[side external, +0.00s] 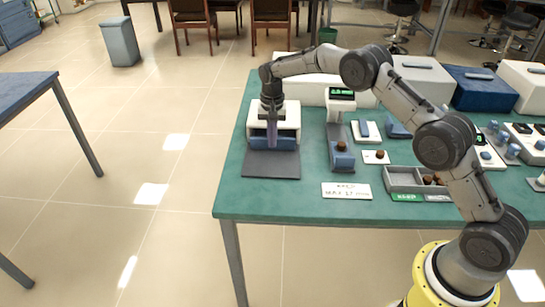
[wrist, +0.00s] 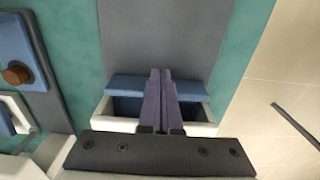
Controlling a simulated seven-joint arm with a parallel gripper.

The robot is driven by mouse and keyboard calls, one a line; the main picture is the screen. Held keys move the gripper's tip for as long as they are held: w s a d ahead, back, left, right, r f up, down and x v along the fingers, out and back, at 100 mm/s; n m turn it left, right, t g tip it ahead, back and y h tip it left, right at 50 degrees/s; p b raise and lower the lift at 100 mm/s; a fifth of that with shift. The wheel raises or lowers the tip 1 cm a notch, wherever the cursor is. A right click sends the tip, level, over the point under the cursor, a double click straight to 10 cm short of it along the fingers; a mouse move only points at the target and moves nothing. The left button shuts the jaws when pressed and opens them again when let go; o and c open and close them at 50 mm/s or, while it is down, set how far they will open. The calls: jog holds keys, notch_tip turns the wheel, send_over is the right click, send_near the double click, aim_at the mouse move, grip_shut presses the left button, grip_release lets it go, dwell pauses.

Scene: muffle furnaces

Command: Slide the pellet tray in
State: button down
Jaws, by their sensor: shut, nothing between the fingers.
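A white boxy unit (side external: 289,116) stands at the left end of the green table with a blue tray-like part (side external: 286,143) at its front, which I take for the pellet tray. In the wrist view the blue part (wrist: 128,82) has a flat front edge and a dark hollow behind it, between white side walls. My gripper (side external: 272,146) points down at the front of this unit. In the wrist view my gripper (wrist: 160,72) has its two purple fingers together, with nothing between them. The fingers cross over the blue part; I cannot tell whether they touch it.
A grey mat (side external: 271,166) lies in front of the unit. To the right stand a device with a green display (side external: 341,94), a brown pellet on a white plate (side external: 374,157) and a grey compartment tray (side external: 403,178) with brown pellets. The table's left edge is close.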

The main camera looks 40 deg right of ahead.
jog(key=shift+r, duration=2.2)
